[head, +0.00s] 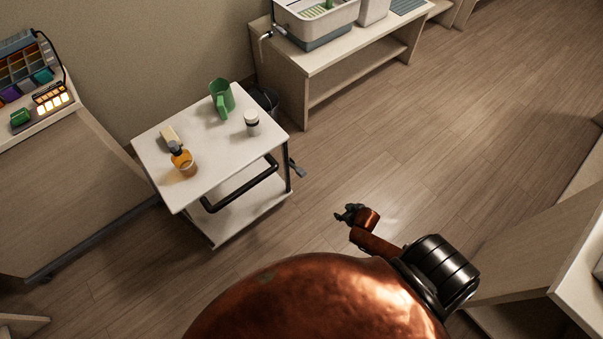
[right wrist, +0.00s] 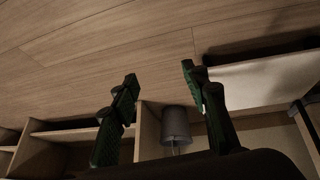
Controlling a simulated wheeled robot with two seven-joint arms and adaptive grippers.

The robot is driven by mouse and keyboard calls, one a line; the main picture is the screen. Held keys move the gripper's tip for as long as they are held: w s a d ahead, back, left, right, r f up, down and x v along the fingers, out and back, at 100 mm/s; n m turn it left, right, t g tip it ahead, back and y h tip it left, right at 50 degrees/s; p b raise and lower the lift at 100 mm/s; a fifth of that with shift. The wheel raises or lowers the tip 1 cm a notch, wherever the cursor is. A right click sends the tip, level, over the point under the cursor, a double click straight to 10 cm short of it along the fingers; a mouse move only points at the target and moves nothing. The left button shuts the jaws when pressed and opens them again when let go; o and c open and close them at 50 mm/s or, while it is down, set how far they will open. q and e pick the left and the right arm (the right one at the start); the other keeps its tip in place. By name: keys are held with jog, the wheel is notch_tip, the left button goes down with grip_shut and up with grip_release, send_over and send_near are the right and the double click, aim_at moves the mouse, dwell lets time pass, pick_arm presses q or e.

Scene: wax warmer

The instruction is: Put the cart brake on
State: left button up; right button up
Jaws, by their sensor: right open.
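The cart (head: 228,181) stands left of centre in the head view, with a pale top, a black push handle (head: 240,186) at its near right side and a lower shelf (head: 240,222). A small grey pedal-like part (head: 297,169) sticks out low at its right side; it may be the brake, and its position is too small to tell. My right gripper (head: 347,213) is to the right of the cart, apart from it. In the right wrist view its two fingers (right wrist: 160,82) are spread with nothing between them. My left gripper is not in view.
On the cart top are a green pitcher (head: 221,97), a white jar (head: 252,123), an amber bottle (head: 183,160) and a pale block (head: 170,136). A dark bucket (head: 265,100) stands behind it. A bench (head: 330,54) is at the back. Open floor (head: 400,150) lies right of the cart.

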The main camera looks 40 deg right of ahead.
jog(key=w+a+r+t+b, duration=0.2)
jog(key=w+a+r, duration=0.1)
jog(key=w+r, duration=0.75)
pick_arm(q)
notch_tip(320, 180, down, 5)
jog(key=b, duration=0.2)
pick_arm(e)
jog(key=t+y, duration=0.1)
jog(key=y, duration=0.1)
send_near(303, 172)
jog(key=x, duration=0.4)
jog(key=b+x, duration=0.2)
jog(key=x, duration=0.3)
jog(key=shift+a+f, duration=0.15)
jog(key=shift+f, duration=0.1)
pick_arm(q)
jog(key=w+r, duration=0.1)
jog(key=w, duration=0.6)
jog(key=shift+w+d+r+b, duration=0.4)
jog(key=shift+b, duration=0.05)
pick_arm(e)
jog(key=shift+w+f, duration=0.4)
jog(key=shift+w, duration=0.2)
grip_shut()
